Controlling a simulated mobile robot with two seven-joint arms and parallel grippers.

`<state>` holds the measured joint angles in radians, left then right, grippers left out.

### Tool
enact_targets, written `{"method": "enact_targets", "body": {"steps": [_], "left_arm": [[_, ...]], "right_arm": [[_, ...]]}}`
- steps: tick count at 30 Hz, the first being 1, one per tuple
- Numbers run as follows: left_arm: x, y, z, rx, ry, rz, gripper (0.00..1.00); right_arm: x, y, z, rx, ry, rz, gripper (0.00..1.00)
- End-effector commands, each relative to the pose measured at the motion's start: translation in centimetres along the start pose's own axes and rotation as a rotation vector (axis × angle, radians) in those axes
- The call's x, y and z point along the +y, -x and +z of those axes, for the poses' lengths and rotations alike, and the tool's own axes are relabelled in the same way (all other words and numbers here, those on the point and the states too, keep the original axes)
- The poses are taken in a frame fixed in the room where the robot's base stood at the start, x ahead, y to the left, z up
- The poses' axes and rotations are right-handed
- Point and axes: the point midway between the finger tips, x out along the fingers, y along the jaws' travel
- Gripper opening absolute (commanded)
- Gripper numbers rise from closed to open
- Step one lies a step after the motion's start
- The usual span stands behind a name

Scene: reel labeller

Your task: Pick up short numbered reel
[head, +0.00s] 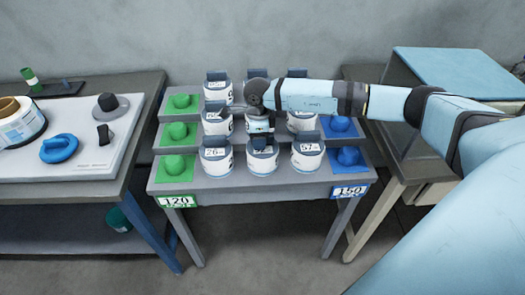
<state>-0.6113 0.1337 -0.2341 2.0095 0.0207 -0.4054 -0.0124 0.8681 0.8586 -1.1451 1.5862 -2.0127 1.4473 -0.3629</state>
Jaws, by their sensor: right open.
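Numbered white reels with dark tops stand in three rows on a grey stepped rack (320,190). In the front row are a left reel (216,162), a middle reel (262,164) and a right reel (307,158). Behind them are a middle-step left reel (217,124) and a back-step left reel (217,92); my arm partly covers others. I cannot tell which reel is the short one. My right gripper (262,140) points down, open, just above or behind the front middle reel; contact is unclear. My left gripper is out of view.
Green blocks (174,166) line the rack's left side and blue blocks (347,157) its right, above signs "120" (178,201) and "150" (350,191). A left bench holds a white board (95,160) with parts. Another table (455,75) stands at right.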

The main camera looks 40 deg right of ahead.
Motion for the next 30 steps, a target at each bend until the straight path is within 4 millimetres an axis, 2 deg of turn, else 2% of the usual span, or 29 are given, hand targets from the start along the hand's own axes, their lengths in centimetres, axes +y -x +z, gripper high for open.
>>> {"method": "enact_targets", "body": {"steps": [2,6,8,9,22,26,30], "left_arm": [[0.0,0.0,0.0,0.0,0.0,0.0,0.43],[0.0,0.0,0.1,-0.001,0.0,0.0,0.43],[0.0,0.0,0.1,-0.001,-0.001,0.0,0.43],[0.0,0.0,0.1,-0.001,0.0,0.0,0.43],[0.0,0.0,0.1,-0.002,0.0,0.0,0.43],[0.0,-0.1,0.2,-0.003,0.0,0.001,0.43],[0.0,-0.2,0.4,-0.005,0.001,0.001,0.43]], "right_arm": [[0.0,0.0,0.0,0.0,0.0,0.0,0.49],[0.0,0.1,0.0,0.0,0.0,0.0,0.17],[0.0,0.1,0.0,0.0,0.0,0.0,0.03],[0.0,0.1,0.0,0.0,0.0,0.0,0.0],[-0.1,0.7,0.0,-0.001,0.0,-0.001,0.0],[-0.1,2.1,0.0,-0.003,-0.001,-0.002,0.0],[-0.1,4.7,0.0,-0.003,-0.001,-0.004,0.0]]}}
